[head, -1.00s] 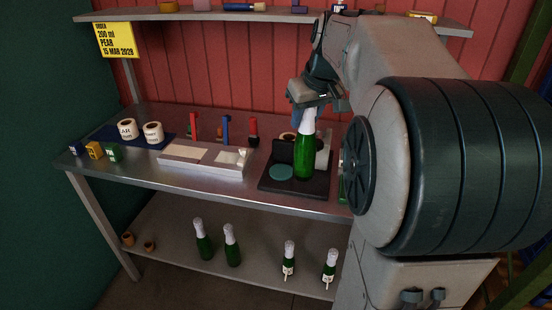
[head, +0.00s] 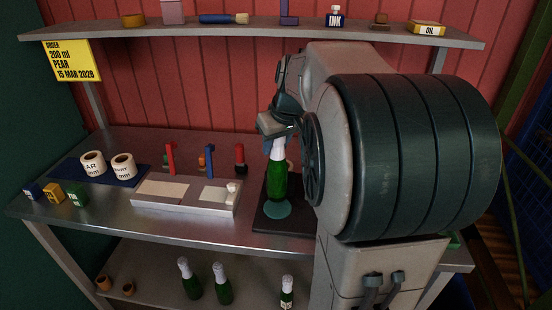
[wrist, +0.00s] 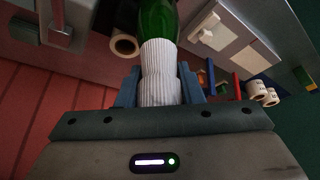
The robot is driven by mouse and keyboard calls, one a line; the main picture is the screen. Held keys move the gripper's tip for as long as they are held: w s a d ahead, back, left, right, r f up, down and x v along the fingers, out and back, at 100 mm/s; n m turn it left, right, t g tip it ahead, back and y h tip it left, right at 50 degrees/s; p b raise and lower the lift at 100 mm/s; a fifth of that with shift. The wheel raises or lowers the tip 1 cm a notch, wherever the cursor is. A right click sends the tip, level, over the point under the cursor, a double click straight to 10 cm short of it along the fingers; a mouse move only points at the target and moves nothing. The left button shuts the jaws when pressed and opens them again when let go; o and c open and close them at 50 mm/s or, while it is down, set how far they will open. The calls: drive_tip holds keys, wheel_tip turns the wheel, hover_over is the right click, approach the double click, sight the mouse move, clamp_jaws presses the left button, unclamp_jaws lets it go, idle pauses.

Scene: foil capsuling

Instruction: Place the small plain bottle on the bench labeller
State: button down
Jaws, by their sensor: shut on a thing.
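The small green bottle (head: 278,180) with a white foil top hangs upright from my gripper (head: 279,130); no label shows on its visible side. In the wrist view my gripper (wrist: 160,75) is shut on the white foil neck (wrist: 160,55), a blue finger on each side. The bench labeller has a black base (head: 262,228) and a round teal plate (head: 275,209). The bottle's bottom overlaps the teal plate in the head view; whether it touches cannot be told. My arm hides the labeller's right side.
A pale grey station (head: 187,194) stands left of the labeller. Paper rolls (head: 93,163) sit on a blue mat, near small coloured boxes (head: 54,193). Bottles (head: 190,280) stand on the lower shelf. A yellow order sign (head: 72,61) hangs at the upper left.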

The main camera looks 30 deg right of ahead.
sight(276, 157)
drive_tip(key=shift+f, duration=1.85)
drive_tip(key=shift+f, duration=0.15)
drive_tip(key=c, duration=1)
unclamp_jaws()
drive_tip(key=shift+s+r, duration=0.1)
drive_tip(key=shift+r, duration=0.3)
drive_tip(key=v, duration=1.1)
drive_tip(key=shift+s+r, duration=0.1)
drive_tip(key=shift+r, duration=0.05)
drive_tip(key=s+a+f+g, duration=0.1)
drive_tip(key=s+a+f, duration=1.3)
drive_tip(key=s+f, duration=0.1)
drive_tip(key=shift+s+m+g, duration=0.15)
drive_tip(key=shift+m+g, duration=0.15)
